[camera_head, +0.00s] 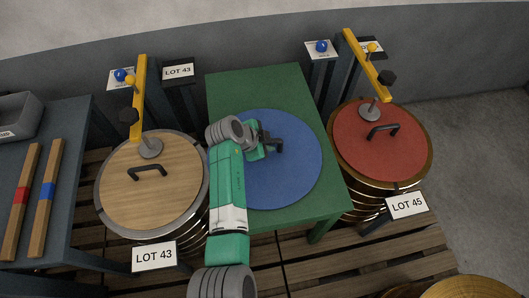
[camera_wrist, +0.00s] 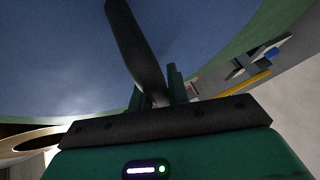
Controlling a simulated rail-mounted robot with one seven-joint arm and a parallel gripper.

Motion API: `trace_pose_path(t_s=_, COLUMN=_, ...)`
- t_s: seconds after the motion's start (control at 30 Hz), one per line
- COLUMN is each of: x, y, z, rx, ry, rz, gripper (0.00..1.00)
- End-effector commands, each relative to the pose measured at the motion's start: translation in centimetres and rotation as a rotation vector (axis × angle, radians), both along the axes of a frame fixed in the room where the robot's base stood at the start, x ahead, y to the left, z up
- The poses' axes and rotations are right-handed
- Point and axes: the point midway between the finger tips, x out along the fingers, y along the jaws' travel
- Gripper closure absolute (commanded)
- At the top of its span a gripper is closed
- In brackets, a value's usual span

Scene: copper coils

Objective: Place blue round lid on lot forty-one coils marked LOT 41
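The blue round lid (camera_head: 290,182) lies on the green table (camera_head: 250,85) in the head view, its left part hidden by my arm. It fills the upper part of the wrist view (camera_wrist: 70,60). Its dark bar handle (camera_head: 274,146) also shows in the wrist view (camera_wrist: 135,45). My gripper (camera_head: 262,148) is at the handle. In the wrist view its two fingers (camera_wrist: 158,95) stand on either side of the handle; whether they press on it I cannot tell. No label reading LOT 41 is visible.
A coil labelled LOT 43 (camera_head: 154,257) wears a wooden lid (camera_head: 170,195). A coil labelled LOT 45 (camera_head: 407,205) wears a red lid (camera_head: 365,150). Yellow arms (camera_head: 138,95) stand over both. Another coppery round top (camera_head: 480,290) is cut off at lower right. A side table (camera_head: 75,130) holds wooden bars.

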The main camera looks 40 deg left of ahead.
Motion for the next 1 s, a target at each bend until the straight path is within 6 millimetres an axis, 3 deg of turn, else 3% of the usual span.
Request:
trace_pose_path(t_s=0.43, x=0.0, y=0.0, z=0.4, rx=0.001, ry=-0.002, rz=0.001, gripper=1.00)
trace_pose_path(t_s=0.73, x=0.0, y=0.1, z=4.0, rx=0.002, ry=-0.002, rz=0.001, gripper=1.00)
trace_pose_path(t_s=1.0, x=-5.2, y=-2.5, z=4.5, rx=0.002, ry=0.002, rz=0.000, gripper=1.00)
